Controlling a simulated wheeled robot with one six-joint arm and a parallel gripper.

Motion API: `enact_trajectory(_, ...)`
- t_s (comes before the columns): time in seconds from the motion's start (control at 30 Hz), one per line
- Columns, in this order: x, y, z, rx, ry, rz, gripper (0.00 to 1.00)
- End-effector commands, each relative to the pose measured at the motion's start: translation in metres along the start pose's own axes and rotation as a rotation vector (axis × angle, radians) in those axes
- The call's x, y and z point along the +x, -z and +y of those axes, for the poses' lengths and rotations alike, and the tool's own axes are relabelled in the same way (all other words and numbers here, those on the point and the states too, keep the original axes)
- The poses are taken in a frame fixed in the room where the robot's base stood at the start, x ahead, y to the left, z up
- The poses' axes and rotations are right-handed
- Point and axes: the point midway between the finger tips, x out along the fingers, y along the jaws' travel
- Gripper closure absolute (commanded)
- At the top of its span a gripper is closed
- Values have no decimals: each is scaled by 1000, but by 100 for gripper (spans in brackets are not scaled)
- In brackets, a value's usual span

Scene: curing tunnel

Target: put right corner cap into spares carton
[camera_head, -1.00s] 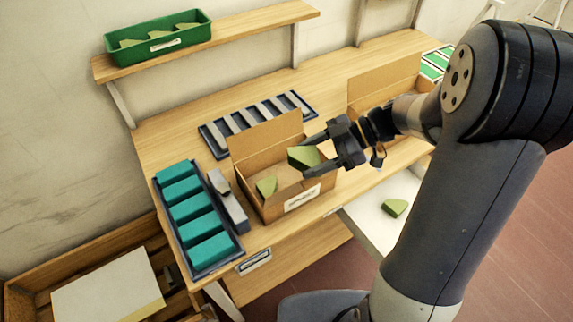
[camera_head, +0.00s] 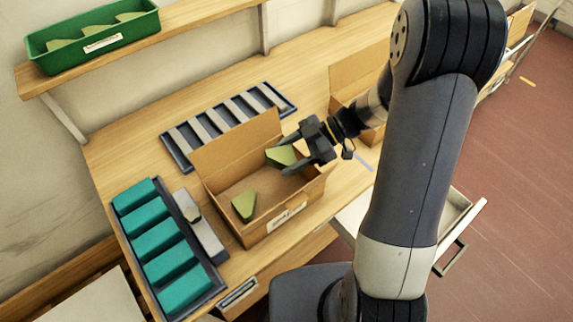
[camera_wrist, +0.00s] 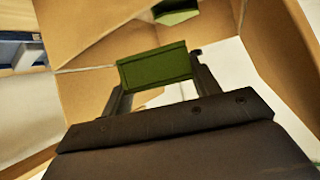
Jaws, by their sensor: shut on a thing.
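My gripper (camera_head: 291,158) is shut on a green corner cap (camera_head: 281,155) and holds it over the right part of an open cardboard carton (camera_head: 283,219). The held cap also shows between the fingers in the wrist view (camera_wrist: 156,67), with carton walls around it. Another green corner cap (camera_head: 244,205) lies inside the carton at the left. It shows in part at the top of the wrist view (camera_wrist: 176,16). The carton has a white label on its front. I cannot tell whether the held cap touches the carton's floor.
A dark tray with teal blocks (camera_head: 160,242) and a grey tool (camera_head: 200,226) lie left of the carton. A tray of grey bars (camera_head: 228,121) lies behind it. A second carton (camera_head: 352,88) stands to the right. A green bin (camera_head: 92,38) sits on the shelf.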

Motion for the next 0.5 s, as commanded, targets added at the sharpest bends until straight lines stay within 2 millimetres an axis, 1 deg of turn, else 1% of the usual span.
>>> enact_trajectory(0.13,6,-11,-1,3,2,1,63)
enact_trajectory(0.3,16,-30,-1,2,2,1,63)
enact_trajectory(0.5,18,-33,0,-1,0,0,63)
